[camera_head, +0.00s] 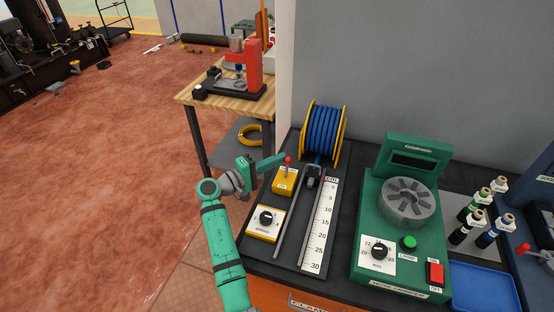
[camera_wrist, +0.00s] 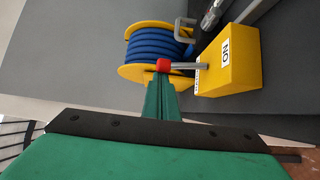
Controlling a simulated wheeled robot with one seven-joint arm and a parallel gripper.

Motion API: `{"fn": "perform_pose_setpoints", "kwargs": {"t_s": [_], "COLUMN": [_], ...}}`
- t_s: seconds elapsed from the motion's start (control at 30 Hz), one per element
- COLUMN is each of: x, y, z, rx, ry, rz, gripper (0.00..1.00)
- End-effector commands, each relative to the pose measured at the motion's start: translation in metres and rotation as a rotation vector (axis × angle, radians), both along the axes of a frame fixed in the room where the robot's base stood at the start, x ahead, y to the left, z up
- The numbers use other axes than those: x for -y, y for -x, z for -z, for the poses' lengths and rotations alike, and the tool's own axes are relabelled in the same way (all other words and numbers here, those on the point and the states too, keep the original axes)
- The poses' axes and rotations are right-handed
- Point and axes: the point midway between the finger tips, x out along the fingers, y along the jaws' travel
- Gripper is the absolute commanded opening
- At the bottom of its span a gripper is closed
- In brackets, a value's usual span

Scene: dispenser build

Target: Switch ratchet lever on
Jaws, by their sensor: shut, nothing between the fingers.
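A yellow box (camera_head: 285,182) with a small lever stands on the dark bench top, left of the long ruler. The lever's red knob (camera_head: 288,160) stands up above the box. In the wrist view the yellow box (camera_wrist: 228,62) shows an "ON" label, and the lever's metal rod runs to the red knob (camera_wrist: 163,65). My gripper (camera_head: 281,159) is shut and empty, its green fingertips beside the knob. In the wrist view my gripper's fingertips (camera_wrist: 161,82) overlap the knob's lower edge. I cannot tell whether they touch it.
A blue hose reel (camera_head: 322,133) stands behind the box. A yellow dial box (camera_head: 265,222) is in front of it. The ruler (camera_head: 321,225) and a green machine (camera_head: 400,250) are to the right. Open floor lies left of the bench.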

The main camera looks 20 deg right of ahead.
Motion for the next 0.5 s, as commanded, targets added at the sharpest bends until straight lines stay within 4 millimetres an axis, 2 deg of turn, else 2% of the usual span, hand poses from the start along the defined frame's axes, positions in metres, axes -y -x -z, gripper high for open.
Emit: {"fn": "perform_pose_setpoints", "kwargs": {"t_s": [0.5], "x": [-0.012], "y": [0.022], "z": [0.002], "rx": [-0.003], "ry": [-0.003], "rz": [0.005], "gripper": [0.0]}}
